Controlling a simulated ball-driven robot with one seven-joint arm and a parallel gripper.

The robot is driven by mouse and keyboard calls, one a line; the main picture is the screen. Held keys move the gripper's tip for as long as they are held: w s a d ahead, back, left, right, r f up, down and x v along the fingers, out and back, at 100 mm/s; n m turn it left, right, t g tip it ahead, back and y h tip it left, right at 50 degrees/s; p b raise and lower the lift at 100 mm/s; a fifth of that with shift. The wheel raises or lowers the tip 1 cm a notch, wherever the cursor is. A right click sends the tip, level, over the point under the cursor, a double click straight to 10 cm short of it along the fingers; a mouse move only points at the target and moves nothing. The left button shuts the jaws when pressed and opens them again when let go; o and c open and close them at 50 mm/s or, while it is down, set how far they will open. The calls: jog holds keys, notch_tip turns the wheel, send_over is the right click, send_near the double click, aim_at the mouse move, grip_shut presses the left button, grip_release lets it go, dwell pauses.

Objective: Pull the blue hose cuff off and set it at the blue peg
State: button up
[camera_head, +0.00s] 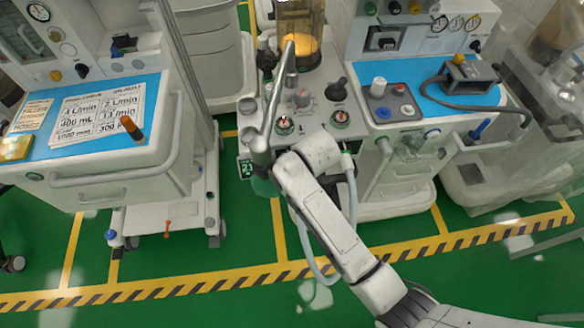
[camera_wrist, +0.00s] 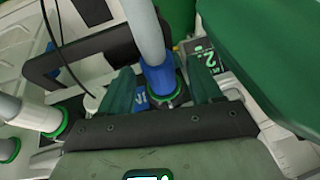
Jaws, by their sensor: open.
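The blue hose cuff (camera_wrist: 160,80) sits at the lower end of a grey hose (camera_wrist: 146,28) in the wrist view, upright in a dark ring with a green edge. My gripper (camera_wrist: 162,88) is open, with one dark green finger on each side of the cuff; I cannot tell whether either finger touches it. In the head view the grey hose (camera_head: 273,95) comes down to my wrist, and the cuff is hidden there. A slanted blue rod (camera_head: 480,129) at the right cart's side may be the blue peg, but I cannot be sure.
A left cart (camera_head: 120,170) holds a blue mat with papers. The middle machine has green-ringed ports (camera_head: 340,118) close to my wrist. A grey panel with knobs (camera_head: 392,101) and a dark looped hose (camera_head: 462,105) stand to the right.

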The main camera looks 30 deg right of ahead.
grip_shut()
dwell(0.8)
jog(key=shift+s, duration=0.2)
jog(key=shift+s+a+p, duration=0.25)
jog(key=shift+s+p, duration=0.25)
jog(key=shift+s, duration=0.15)
jog(key=shift+s+a+p, duration=0.2)
jog(key=shift+s+p, duration=0.3)
jog(key=shift+s, duration=0.2)
jog(key=shift+s+a+p, duration=0.25)
jog(key=shift+s+p, duration=0.25)
jog(key=shift+s, duration=0.15)
jog(key=shift+s+d+r+n+g+y, duration=0.1)
jog(key=shift+s+d+r+n+y, duration=0.2)
jog(key=shift+s+r+n, duration=0.4)
jog(key=shift+s+d+r+n+g+y, duration=0.1)
jog(key=shift+s+d+r+n+y, duration=0.3)
jog(key=shift+n, duration=0.35)
jog(key=shift+s+d+r+n+g+y, duration=0.1)
jog(key=shift+s+d+r+n+y, duration=0.1)
jog(key=shift+s+r+n, duration=0.4)
